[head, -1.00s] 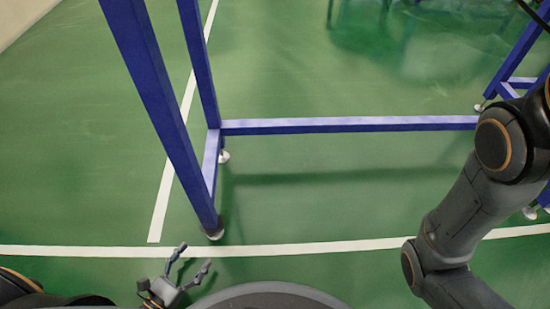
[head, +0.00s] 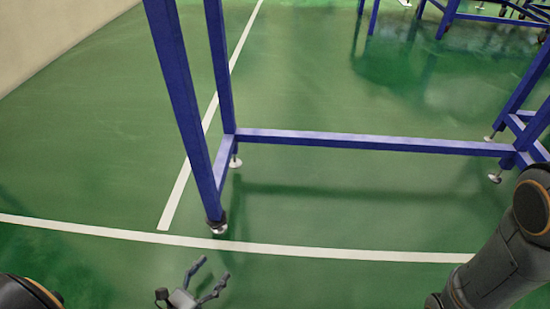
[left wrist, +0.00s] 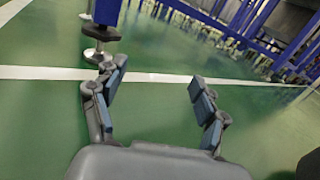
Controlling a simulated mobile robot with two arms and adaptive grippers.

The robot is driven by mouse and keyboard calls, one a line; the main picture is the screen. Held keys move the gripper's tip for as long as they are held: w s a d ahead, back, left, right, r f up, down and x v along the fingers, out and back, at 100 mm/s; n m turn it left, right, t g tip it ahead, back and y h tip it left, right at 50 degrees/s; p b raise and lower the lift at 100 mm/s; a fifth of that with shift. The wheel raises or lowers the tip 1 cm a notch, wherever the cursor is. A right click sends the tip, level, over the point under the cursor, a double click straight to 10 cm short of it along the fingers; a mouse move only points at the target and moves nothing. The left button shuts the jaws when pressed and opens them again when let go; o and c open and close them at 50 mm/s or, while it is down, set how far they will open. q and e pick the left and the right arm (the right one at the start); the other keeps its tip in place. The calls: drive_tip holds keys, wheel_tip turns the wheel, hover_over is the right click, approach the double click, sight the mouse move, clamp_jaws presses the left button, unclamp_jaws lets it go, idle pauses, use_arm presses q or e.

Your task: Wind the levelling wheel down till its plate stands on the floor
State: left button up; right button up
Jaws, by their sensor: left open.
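The levelling wheel (head: 219,221) is a dark disc at the bottom of the blue table's near left leg. Its pale round plate (head: 218,231) sits below it. In the left wrist view the black wheel (left wrist: 101,32), a thin metal spindle and the silver plate (left wrist: 98,57) show at upper left, partly behind a finger. I cannot tell whether the plate touches the floor. My left gripper (head: 214,268) is open and empty, low and in front of the foot, apart from it. Its spread fingers (left wrist: 158,74) also show in the left wrist view. My right gripper is out of view.
The blue table frame (head: 350,140) has a low crossbar and further feet, one (head: 235,162) behind the near leg. White lines (head: 300,250) cross the green floor (head: 90,150). A pale wall (head: 55,40) stands at upper left. The floor left of the leg is clear.

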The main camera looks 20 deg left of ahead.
use_arm(q)
drive_tip(key=w+d+r+n+t+y, duration=0.1)
drive_tip(key=w+r+n+y, duration=0.2)
drive_tip(key=w+r+n, duration=0.4)
drive_tip(key=w+d+r+n+t+y, duration=0.1)
drive_tip(key=w+d+r+n+y, duration=0.2)
drive_tip(key=w, duration=0.7)
drive_tip(key=w+d+r+n, duration=0.3)
drive_tip(key=w+r, duration=0.1)
drive_tip(key=r, duration=0.3)
drive_tip(key=w+d+r+n+h, duration=0.1)
drive_tip(key=w+r+n, duration=0.3)
drive_tip(key=r, duration=0.4)
drive_tip(key=shift+d+h, duration=0.3)
drive_tip(key=shift+d, duration=0.6)
drive_tip(key=shift+w, duration=0.1)
